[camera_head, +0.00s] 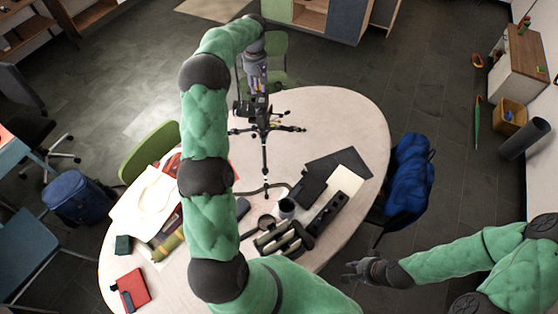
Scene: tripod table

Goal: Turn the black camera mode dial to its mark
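A black camera (243,109) sits on top of a small black tripod (265,143) that stands on the pale table (335,103). The mode dial is too small to make out and is partly hidden behind my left gripper. My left gripper (258,90) is over the camera from above and behind, close to its top; whether it touches is not clear. Its fingers are too small to tell open from shut. My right gripper (352,272) is off the table's front right edge, far from the camera, and looks empty; its finger gap cannot be made out.
Black and white flat items (345,180), a dark cup (286,208) and dark gear (283,240) lie on the table's front right. Papers (145,205) and a red notebook (131,289) lie at left. A chair with a blue bag (409,175) stands at right. The table's far right is clear.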

